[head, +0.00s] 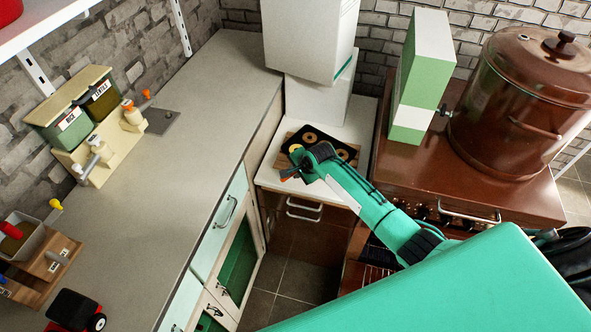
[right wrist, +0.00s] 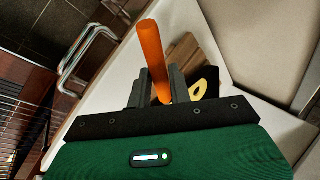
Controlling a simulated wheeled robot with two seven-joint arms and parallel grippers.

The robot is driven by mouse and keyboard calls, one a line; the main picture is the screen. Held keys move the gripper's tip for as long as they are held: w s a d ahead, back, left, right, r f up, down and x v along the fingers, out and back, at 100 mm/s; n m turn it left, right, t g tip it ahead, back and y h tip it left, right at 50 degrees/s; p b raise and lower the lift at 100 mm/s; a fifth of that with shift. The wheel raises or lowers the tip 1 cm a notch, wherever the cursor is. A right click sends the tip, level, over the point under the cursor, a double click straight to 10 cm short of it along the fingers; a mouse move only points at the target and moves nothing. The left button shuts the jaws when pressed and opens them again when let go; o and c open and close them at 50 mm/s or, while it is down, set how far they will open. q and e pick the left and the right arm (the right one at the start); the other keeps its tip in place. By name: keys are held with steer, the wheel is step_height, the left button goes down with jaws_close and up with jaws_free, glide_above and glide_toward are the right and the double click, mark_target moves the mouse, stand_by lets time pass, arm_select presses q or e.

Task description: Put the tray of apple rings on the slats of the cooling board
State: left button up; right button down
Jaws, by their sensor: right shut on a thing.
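The dark tray (head: 325,142) with several pale apple rings (head: 310,136) is on or just over the wooden cooling board (head: 281,159), on the white counter in the corner. I cannot tell whether the tray touches the slats. My right gripper (head: 292,172) is at the tray's near left side. In the right wrist view its fingers are shut on an orange handle (right wrist: 152,60), which seems to belong to the tray. One yellow ring (right wrist: 198,90) and part of the brown slatted board (right wrist: 188,55) show behind the fingers. My arm hides part of the tray. My left gripper is out of view.
A green and white box (head: 418,75) and a big brown pot (head: 530,100) stand on the brown stove (head: 470,180) to the right. The long grey worktop (head: 160,190) at left has clear room.

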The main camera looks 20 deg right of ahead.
steer(key=shift+f, duration=0.45)
stand_by(0.4)
steer(key=c, duration=1.2)
jaws_free()
